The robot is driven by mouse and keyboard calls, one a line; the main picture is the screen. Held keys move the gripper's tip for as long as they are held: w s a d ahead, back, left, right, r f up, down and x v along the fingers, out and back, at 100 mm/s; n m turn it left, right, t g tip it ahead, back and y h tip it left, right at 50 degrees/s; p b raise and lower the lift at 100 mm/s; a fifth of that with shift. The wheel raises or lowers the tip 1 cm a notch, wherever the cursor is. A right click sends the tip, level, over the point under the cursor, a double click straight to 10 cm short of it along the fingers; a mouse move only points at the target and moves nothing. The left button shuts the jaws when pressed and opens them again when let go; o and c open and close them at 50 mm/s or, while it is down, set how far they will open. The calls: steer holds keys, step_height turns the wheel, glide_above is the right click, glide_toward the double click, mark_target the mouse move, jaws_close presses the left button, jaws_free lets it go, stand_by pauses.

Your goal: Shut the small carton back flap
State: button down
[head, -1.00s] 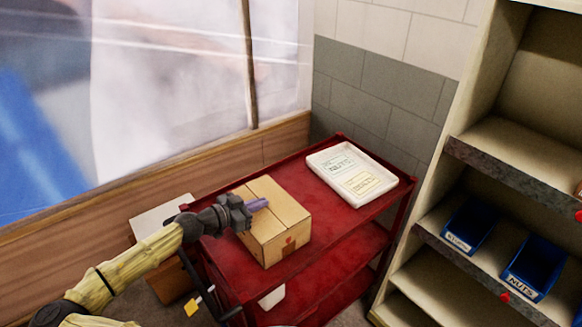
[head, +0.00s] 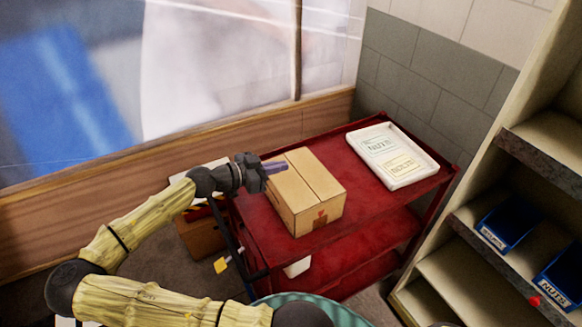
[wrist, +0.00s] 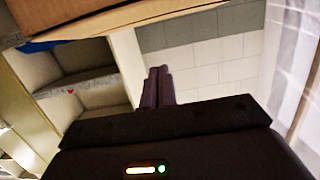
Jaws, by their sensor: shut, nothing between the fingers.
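The small carton (head: 320,212) stands on the red cart's top shelf. Its top looks flat in the head view, with two panels meeting at a seam. My gripper (head: 284,167) is at the carton's far left top edge, its fingers pointing right. Its fingers are together and empty. I cannot tell whether they touch the carton, and they cover a little of that edge. In the wrist view the gripper's fingers (wrist: 158,86) are side by side, and a brown cardboard edge (wrist: 125,22) crosses the top of the picture.
A white tray (head: 426,178) with labelled contents lies on the red cart (head: 361,216), right of the carton. Shelving with blue bins (head: 508,226) stands at the right. A window with a wooden sill (head: 130,172) runs behind the arm. A teal round rim (head: 335,306) shows at the bottom.

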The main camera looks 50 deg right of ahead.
steer(key=v, duration=0.4)
steer(key=shift+w+a+r+b, duration=0.1)
steer(key=shift+r+b, duration=0.1)
steer(key=shift+b, duration=0.1)
steer(key=shift+f, duration=0.1)
